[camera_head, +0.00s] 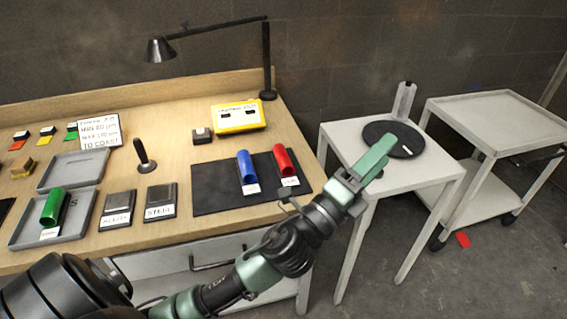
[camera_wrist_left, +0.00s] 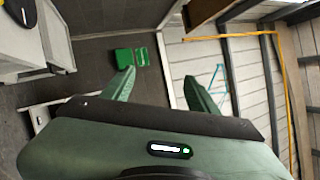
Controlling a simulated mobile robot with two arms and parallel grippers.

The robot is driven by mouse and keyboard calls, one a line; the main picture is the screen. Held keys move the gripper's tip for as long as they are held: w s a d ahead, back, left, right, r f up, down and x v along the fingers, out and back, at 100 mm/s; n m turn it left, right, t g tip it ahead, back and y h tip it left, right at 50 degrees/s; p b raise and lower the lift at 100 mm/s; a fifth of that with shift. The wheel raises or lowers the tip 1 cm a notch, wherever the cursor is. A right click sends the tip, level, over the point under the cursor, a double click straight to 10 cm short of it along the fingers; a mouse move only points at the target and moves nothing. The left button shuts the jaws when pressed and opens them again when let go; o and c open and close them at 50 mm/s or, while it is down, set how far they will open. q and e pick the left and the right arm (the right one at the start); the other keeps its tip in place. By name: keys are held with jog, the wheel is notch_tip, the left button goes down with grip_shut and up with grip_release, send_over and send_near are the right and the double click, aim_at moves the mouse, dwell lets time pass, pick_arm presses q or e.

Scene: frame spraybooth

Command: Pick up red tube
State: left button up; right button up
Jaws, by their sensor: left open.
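The red tube (camera_head: 284,160) lies on the black mat (camera_head: 215,188) on the wooden bench, with a small white label at its near end. A blue tube (camera_head: 246,167) lies just left of it on the same mat. My left gripper (camera_head: 388,148) is open and empty, over the small white table to the right of the bench, apart from the red tube. In the left wrist view both fingers (camera_wrist_left: 158,88) show spread, with nothing between them; the red tube does not show there. My right gripper is not in view.
A green tube (camera_head: 52,206) lies in a grey tray (camera_head: 84,233) at left. A black disc (camera_head: 404,150) and a clear bottle (camera_head: 403,101) are on the small table (camera_head: 342,136). A lamp (camera_head: 161,49) and yellow box (camera_head: 238,117) stand behind the mat. A white cart (camera_head: 490,112) stands right.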

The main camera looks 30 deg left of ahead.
pick_arm(q)
jog(key=s+d+r+m+g+h, duration=0.15)
jog(key=d+m+g+h, duration=0.35)
jog(key=m, duration=0.5)
jog(key=s+d+r+m+g+h, duration=0.15)
jog(key=d+m+g+h, duration=0.25)
jog(key=d+m+h, duration=0.45)
jog(key=m+g+y, duration=0.9)
jog(key=m+y, duration=1.1)
jog(key=y, duration=0.5)
send_over(286, 160)
jog(key=s+d, duration=0.2)
jog(key=shift+n, duration=0.25)
notch_tip(286, 160, down, 14)
jog(key=shift+s, duration=0.1)
jog(key=x, duration=0.2)
jog(key=p+x, duration=0.1)
jog(key=x, duration=0.3)
jog(key=shift+d+f, duration=0.3)
jog(key=shift+d, duration=0.05)
jog(key=shift+w+a+f+t, duration=0.2)
jog(key=shift+w+f+t, duration=0.1)
jog(key=shift+f, duration=0.15)
grip_shut()
